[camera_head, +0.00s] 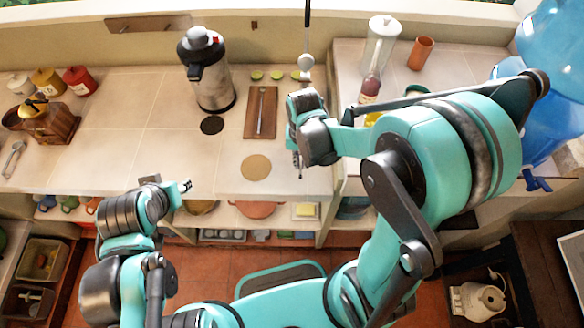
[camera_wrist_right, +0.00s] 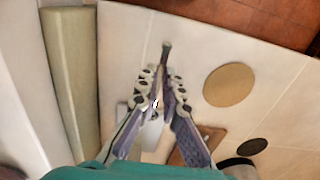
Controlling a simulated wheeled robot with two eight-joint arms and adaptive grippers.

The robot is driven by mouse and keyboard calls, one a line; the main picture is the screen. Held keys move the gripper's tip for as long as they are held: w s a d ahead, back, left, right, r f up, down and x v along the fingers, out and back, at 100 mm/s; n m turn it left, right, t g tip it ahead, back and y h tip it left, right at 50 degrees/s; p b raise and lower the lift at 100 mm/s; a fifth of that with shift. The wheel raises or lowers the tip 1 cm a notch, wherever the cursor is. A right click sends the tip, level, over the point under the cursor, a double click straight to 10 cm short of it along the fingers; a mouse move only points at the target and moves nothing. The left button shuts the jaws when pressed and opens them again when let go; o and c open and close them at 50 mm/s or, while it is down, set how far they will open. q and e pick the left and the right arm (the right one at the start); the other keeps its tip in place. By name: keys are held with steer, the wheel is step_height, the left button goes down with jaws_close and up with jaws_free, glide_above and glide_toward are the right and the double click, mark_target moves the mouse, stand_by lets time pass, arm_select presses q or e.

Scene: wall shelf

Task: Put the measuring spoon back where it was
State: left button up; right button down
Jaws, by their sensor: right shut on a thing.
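My right gripper (camera_head: 297,152) is over the right part of the counter, right of the round cork mat (camera_head: 256,167). It also shows in the right wrist view (camera_wrist_right: 163,88). Its fingers are closed around a slim thing, which I take to be the measuring spoon (camera_wrist_right: 166,48). One dark, narrow end sticks out past the fingertips; the rest is mostly hidden by the fingers. I cannot tell whether it touches the counter. My left gripper (camera_head: 183,187) is at the counter's front edge, left of the cork mat; its jaws are too small to read.
A wooden board (camera_head: 261,112) lies behind the cork mat, beside a tall flask (camera_head: 207,72). A long-handled ladle (camera_head: 305,66) is at the back. A bottle (camera_head: 371,86) and glass jar (camera_head: 381,42) stand at right. The left-centre counter is clear.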

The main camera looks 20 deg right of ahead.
mark_target(292, 174)
steer(key=shift+w+a+f, duration=0.9)
steer(key=shift+a, duration=0.15)
step_height(292, 174, down, 3)
steer(key=shift+f+b, duration=0.15)
steer(key=shift+b, duration=0.6)
steer(key=shift+f, duration=0.35)
steer(key=shift+f, duration=0.1)
steer(key=c, duration=1.7)
jaws_free()
